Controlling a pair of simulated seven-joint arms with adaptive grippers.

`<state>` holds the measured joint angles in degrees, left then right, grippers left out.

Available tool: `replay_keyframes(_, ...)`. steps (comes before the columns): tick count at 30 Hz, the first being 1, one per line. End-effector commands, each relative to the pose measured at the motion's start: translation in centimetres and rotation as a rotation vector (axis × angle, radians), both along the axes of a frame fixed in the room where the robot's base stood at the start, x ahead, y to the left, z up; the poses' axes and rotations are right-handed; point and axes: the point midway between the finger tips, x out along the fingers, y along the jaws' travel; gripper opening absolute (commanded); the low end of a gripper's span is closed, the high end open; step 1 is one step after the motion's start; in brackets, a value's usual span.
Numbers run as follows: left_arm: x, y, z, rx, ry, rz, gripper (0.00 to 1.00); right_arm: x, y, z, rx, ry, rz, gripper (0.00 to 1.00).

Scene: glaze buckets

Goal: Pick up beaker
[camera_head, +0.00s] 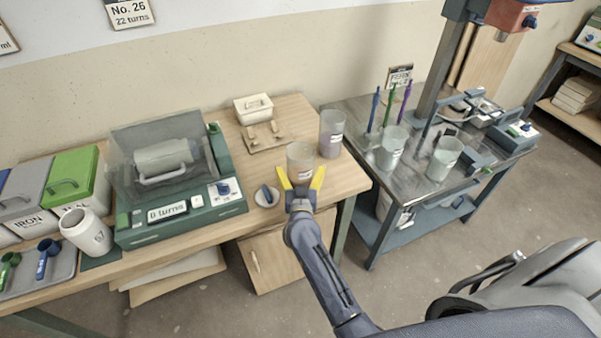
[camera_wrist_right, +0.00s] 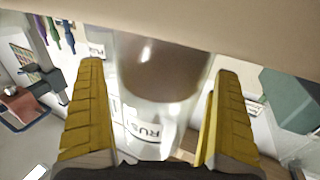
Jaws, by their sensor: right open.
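A clear beaker (camera_head: 301,158) with a pale brownish content stands at the front right of the wooden bench. In the right wrist view the beaker (camera_wrist_right: 155,85) fills the middle and carries a label of which "RUS" can be read. My right gripper (camera_head: 301,178) is open, its yellow fingers to either side of this beaker's near, lower part. In the wrist view there is a gap on the right and the beaker lies between the fingers; contact cannot be told. A second beaker (camera_head: 331,133), greyish with a label, stands just behind and right. My left gripper is out of view.
A small white dish with a blue piece (camera_head: 266,196) lies left of the gripper. A green machine (camera_head: 180,208) with a clear cover stands further left. A white box (camera_head: 253,108) is behind.

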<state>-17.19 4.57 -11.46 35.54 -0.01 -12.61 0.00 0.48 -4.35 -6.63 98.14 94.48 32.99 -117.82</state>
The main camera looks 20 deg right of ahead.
Motion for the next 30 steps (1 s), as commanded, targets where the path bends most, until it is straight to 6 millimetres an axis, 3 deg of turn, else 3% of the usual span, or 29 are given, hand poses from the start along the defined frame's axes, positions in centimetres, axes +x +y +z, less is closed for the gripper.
replay_keyframes(5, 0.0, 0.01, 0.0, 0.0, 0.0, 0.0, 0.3, -0.01, -0.01, -0.01, 0.0, 0.0, 0.0, 0.99)
replay_keyframes(24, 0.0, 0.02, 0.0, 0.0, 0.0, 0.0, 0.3, -0.04, 0.01, -0.01, -0.001, 0.0, 0.0, 0.24)
replay_keyframes(30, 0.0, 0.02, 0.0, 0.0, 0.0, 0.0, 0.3, 0.0, 0.01, 0.13, -0.001, -0.003, 0.0, 0.24)
